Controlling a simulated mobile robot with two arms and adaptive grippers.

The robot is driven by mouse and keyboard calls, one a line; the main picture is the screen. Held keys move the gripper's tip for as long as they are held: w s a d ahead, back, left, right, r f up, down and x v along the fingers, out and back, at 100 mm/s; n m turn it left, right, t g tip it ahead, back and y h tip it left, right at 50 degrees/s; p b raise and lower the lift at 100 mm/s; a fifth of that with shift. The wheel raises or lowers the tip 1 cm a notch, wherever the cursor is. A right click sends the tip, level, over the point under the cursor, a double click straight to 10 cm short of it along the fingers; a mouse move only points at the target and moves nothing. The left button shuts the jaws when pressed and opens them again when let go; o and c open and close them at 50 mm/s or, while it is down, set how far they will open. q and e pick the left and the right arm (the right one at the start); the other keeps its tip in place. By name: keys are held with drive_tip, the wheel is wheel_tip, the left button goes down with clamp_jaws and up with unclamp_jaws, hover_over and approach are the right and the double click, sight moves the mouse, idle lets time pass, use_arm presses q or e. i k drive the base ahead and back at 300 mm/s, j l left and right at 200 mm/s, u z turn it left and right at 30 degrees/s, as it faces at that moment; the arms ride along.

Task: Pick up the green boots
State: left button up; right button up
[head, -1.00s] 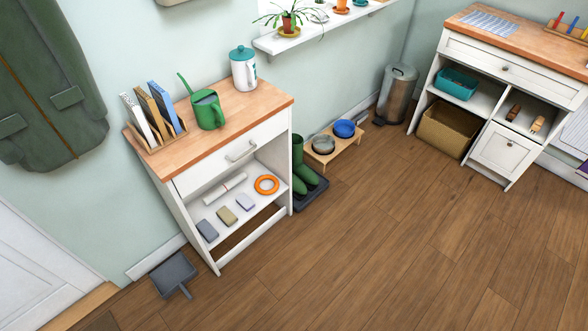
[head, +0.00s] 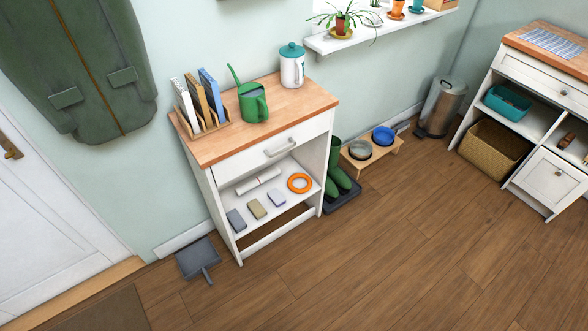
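The green boots (head: 336,178) stand on a dark boot tray (head: 347,197) on the floor. They are just right of the white cabinet with the wooden top, against the wall. The cabinet's side hides part of them. The tall shaft of one boot and two rounded toes show. Neither of my grippers is in the head view.
The white cabinet (head: 226,177) holds a green watering can (head: 252,102) and a canister (head: 292,65). A wooden bowl stand (head: 368,163) is right of the boots. A grey dustpan (head: 197,260) lies on the floor left. The wooden floor (head: 420,250) in front is clear.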

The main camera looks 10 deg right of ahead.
sight(337, 181)
drive_tip(key=i+l+u, duration=0.2)
drive_tip(key=l+u, duration=0.2)
drive_tip(key=i+l+u, duration=0.15)
drive_tip(key=l+u, duration=0.2)
drive_tip(key=i+l+u, duration=0.1)
drive_tip(key=l+u, duration=0.3)
